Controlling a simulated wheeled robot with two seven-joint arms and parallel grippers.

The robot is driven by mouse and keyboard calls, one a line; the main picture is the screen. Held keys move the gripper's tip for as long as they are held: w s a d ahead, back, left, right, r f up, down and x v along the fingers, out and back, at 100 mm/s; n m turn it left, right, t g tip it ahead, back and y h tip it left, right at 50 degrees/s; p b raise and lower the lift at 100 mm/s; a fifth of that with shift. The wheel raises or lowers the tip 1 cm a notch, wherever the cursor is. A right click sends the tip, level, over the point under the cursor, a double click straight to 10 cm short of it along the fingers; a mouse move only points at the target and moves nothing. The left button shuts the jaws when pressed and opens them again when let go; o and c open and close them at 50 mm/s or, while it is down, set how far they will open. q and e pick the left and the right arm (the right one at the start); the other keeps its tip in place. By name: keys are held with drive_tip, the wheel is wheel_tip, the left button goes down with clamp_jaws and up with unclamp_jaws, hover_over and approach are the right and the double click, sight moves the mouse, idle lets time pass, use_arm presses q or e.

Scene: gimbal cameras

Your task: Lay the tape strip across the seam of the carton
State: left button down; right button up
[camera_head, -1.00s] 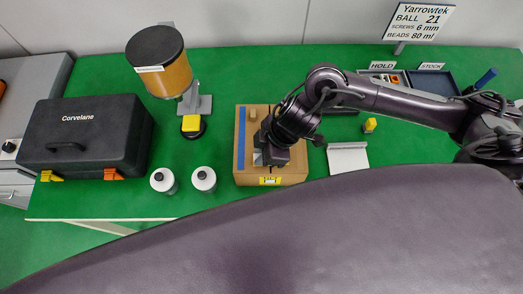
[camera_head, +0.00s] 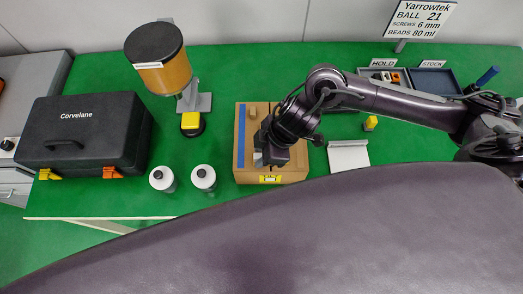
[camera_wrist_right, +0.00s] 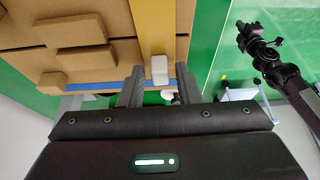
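The brown carton (camera_head: 293,172) lies on the green table near the middle, with a blue strip (camera_head: 241,136) along its left side. In the right wrist view, a yellow-orange strip (camera_wrist_right: 154,25) runs over the carton's face (camera_wrist_right: 105,12) and a pale grey tab (camera_wrist_right: 158,70) sits at its end. In the head view the arm hides the right gripper's fingertips and much of the carton. My left gripper is out of view.
Two white-bodied bottles (camera_head: 204,178) stand left of the carton. A black toolbox (camera_head: 85,135) and an amber dispenser (camera_head: 165,70) stand further left. A white panel (camera_head: 348,157) lies on the right, with trays (camera_head: 433,80) behind. Raised cardboard blocks (camera_wrist_right: 75,58) sit on the carton.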

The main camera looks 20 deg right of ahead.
drive_tip(key=shift+o, duration=0.8)
drive_tip(key=v, duration=0.7)
drive_tip(key=shift+r, duration=0.3)
